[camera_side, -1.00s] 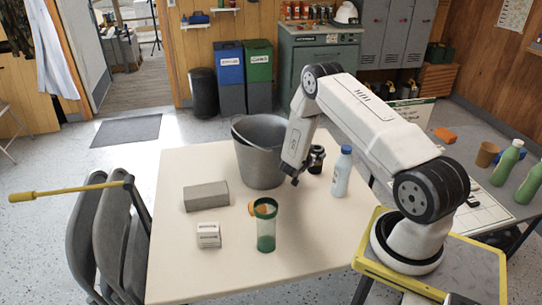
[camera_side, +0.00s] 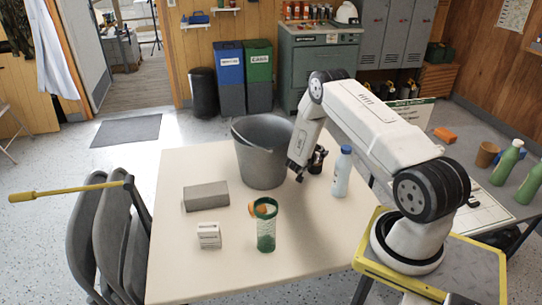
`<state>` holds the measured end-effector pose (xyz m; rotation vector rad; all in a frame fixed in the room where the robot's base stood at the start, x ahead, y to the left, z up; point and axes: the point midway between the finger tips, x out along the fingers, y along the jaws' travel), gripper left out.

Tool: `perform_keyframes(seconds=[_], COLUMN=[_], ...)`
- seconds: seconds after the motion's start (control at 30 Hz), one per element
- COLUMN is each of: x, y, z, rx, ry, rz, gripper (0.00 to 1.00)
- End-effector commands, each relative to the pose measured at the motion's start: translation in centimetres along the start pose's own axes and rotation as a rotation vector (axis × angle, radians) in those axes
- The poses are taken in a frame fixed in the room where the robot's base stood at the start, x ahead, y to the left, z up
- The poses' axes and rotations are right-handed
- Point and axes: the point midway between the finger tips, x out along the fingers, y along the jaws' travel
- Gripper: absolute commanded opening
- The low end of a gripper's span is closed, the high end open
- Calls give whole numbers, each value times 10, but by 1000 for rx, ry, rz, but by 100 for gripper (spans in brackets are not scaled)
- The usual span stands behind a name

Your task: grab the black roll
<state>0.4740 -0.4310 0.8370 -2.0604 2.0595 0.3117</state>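The grey bucket (camera_side: 262,155) stands close left of my gripper, and the white bottle with a blue cap (camera_side: 341,173) close right. A green tumbler (camera_side: 266,230), a grey block (camera_side: 206,196) and a small white box (camera_side: 209,236) stand nearer. The table's (camera_side: 325,245) front right is clear.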

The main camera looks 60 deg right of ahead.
Motion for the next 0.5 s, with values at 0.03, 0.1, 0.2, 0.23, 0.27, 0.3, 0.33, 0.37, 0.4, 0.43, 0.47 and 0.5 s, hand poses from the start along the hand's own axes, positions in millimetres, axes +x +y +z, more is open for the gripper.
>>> perform_keyframes(seconds=[0.03, 0.1, 0.2, 0.23, 0.27, 0.3, 0.33, 0.37, 0.4, 0.43, 0.47, 0.5], x=[0, 0, 0, 0, 0, 0, 0, 0, 0, 0, 0, 0], y=[0, 0, 0, 0, 0, 0, 0, 0, 0, 0, 0, 0], z=[0, 0, 0, 0, 0, 0, 0, 0, -1, -1, -1, -2], rx=[0, 0, 1, 1, 1, 1, 1, 1, 1, 1, 1, 1], ry=[0, 0, 1, 1, 1, 1, 1, 1, 1, 1, 1, 1], rz=[0, 0, 0, 0, 0, 0, 0, 0, 0, 0, 0, 0], gripper=[68, 46, 17, 17, 17, 17, 17, 17, 17, 17, 17, 17])
